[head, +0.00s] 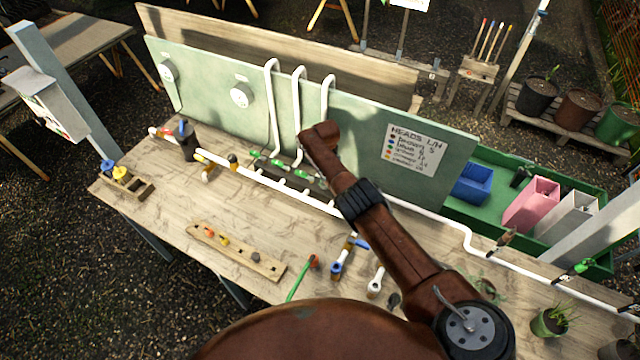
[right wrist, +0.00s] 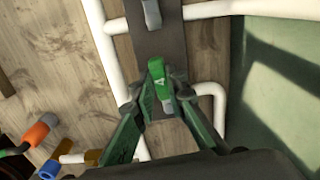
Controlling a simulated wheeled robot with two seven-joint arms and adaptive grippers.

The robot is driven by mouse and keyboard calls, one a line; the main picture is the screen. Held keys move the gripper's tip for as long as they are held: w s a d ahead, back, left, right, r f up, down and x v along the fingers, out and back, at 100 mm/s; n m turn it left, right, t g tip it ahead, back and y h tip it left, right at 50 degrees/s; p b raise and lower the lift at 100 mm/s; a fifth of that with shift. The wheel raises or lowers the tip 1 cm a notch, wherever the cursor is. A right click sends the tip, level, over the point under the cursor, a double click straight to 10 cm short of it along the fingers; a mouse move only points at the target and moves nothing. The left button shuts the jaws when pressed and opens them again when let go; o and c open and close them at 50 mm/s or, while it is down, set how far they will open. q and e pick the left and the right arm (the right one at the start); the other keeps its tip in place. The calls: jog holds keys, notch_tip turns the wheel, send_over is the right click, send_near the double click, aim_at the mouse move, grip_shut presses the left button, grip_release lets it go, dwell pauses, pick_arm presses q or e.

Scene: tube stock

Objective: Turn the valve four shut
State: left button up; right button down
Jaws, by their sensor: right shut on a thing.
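Valve four's green handle (right wrist: 158,84), marked 4, shows in the right wrist view on a dark strip (right wrist: 152,42). It lies roughly along the strip, slightly tilted. My right gripper (right wrist: 163,92) has one finger on each side of the handle and is shut on it. The valve's body is mostly hidden by the handle and fingers. In the head view, my brown right arm reaches over the bench to the valve row, and its fingers cannot be made out. Other green valve handles (head: 277,163) show left of the arm. My left gripper is not in view.
White riser pipes (head: 299,110) climb the green board (head: 215,75) behind the valves. A white pipe (head: 215,160) runs along the front of the row. A wooden rack (head: 235,250) and loose fittings (head: 338,268) lie on the bench.

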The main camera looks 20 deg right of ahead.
jog(key=shift+w+d+m, duration=0.15)
jog(key=shift+d+m, duration=0.1)
jog(key=shift+m, duration=0.25)
jog(key=c, duration=1.9)
grip_release()
jog(key=shift+r, duration=0.1)
jog(key=shift+c, duration=0.2)
jog(key=shift+w+a+r, duration=0.15)
jog(key=shift+a+r, duration=0.2)
jog(key=shift+r, duration=0.2)
jog(key=shift+d+r, duration=0.3)
jog(key=shift+r, duration=0.5)
notch_tip(320, 180, up, 9)
jog(key=shift+r, duration=0.15)
